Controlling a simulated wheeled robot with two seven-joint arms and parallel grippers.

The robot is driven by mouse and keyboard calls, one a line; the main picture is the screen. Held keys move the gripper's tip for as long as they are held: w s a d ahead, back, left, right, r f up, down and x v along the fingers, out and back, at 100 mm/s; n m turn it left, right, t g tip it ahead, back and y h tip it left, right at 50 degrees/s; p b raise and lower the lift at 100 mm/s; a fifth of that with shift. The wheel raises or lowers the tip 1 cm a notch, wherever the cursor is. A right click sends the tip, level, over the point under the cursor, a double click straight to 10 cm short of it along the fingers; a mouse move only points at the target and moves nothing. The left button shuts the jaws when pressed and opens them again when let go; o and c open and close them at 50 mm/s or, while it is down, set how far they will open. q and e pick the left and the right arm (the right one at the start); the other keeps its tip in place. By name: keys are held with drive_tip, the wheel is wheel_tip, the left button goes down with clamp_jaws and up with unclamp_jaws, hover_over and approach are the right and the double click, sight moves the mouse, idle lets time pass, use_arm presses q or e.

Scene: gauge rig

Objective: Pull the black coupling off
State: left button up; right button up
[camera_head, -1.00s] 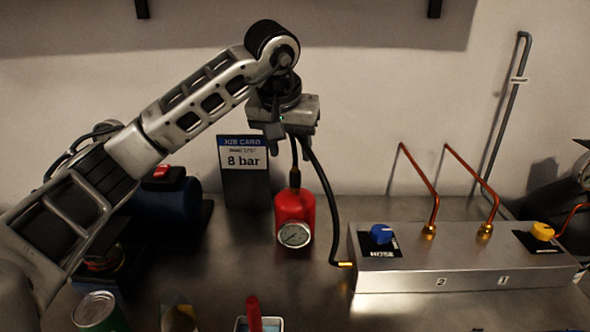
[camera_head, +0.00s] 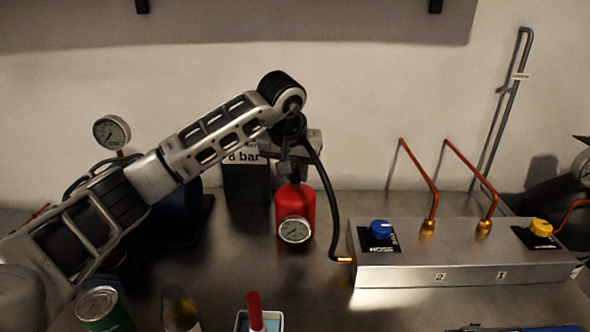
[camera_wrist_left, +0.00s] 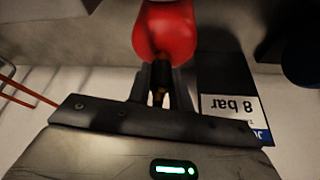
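The black coupling (camera_wrist_left: 160,78) sits at the neck of the red tank (camera_head: 296,208), which stands upright with a round dial gauge (camera_head: 294,230) on its front. My left gripper (camera_wrist_left: 160,88) points down over the tank's top. Its two dark fingers stand on either side of the coupling in the left wrist view. They look open, with narrow gaps beside the coupling, though contact at the tips is hard to judge. In the head view the gripper mostly hides the coupling. A black hose (camera_head: 328,190) runs from near the gripper to the metal manifold (camera_head: 450,272). My right gripper is out of view.
The job card (camera_wrist_left: 232,106) reading 8 bar stands close behind the tank. The manifold bears a blue knob (camera_head: 380,229), a yellow knob (camera_head: 541,228) and copper pipes (camera_head: 420,180). A green can (camera_head: 103,310) and a red-handled item (camera_head: 254,310) are at the front.

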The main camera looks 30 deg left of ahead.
use_arm(q)
clamp_jaws()
drive_tip(key=shift+c, duration=0.3)
unclamp_jaws()
clamp_jaws()
drive_tip(key=shift+r, duration=0.1)
drive_tip(key=shift+r, duration=0.15)
drive_tip(key=shift+r, duration=0.1)
drive_tip(key=shift+r+p, duration=2.1)
drive_tip(key=shift+r, duration=0.25)
